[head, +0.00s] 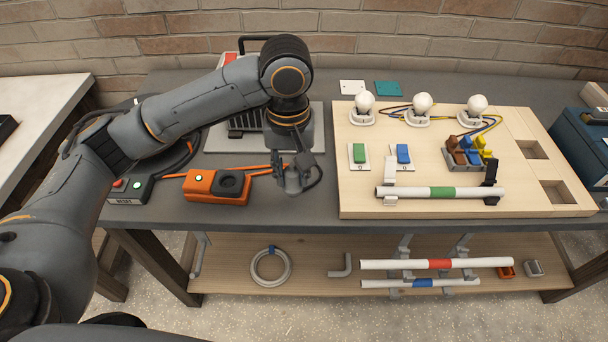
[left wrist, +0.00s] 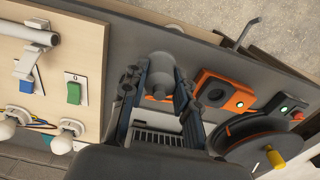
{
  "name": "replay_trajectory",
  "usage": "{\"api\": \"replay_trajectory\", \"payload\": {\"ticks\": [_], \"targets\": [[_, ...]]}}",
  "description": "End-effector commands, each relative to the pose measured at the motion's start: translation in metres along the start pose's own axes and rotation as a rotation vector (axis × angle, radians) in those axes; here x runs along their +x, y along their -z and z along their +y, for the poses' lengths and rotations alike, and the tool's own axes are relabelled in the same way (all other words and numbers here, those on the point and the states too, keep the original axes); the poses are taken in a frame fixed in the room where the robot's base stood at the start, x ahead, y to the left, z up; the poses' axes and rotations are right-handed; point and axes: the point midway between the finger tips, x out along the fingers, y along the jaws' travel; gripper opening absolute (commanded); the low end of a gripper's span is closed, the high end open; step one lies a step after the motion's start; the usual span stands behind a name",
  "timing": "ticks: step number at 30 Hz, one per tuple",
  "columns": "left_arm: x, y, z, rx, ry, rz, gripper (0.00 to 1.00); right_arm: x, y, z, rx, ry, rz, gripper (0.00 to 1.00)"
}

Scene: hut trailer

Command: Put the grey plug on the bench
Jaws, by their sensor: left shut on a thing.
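The grey plug (left wrist: 160,72) is a grey cylindrical piece between the fingers of my left gripper (left wrist: 160,98) in the left wrist view. The fingers are shut on its sides. In the head view my left gripper (head: 297,184) points down over the front part of the dark grey bench (head: 275,212), between the orange box and the wooden board. The plug is small and partly hidden by the fingers there. I cannot tell whether it touches the bench top. My right gripper is not in view.
An orange box (head: 205,188) with a dark round recess and orange cables is left of my gripper. A wooden board (head: 440,208) with bulbs, switches and a white tube is on the right. A grey metal case (head: 218,143) stands behind. A narrow bare strip runs along the front edge.

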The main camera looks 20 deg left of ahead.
Motion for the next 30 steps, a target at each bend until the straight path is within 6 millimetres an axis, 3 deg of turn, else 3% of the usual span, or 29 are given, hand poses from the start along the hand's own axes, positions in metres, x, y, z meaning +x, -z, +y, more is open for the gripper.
{"api": "replay_trajectory", "payload": {"ticks": [3, 10, 17, 23, 30], "targets": [[0.016, 0.025, 0.007, -0.003, 0.002, -0.004, 0.0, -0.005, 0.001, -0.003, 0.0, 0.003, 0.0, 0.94], [0.052, 0.053, 0.016, 0.0, 0.0, -0.001, 0.0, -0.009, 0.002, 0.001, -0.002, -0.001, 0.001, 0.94], [0.07, 0.066, 0.019, 0.0, 0.001, 0.0, 0.0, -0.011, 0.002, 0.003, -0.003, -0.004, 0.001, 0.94], [0.095, 0.065, 0.018, 0.001, 0.001, 0.001, 0.0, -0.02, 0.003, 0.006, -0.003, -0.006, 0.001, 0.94], [0.098, 0.065, 0.018, 0.002, -0.001, 0.002, 0.0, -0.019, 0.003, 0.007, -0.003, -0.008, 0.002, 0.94]]}}
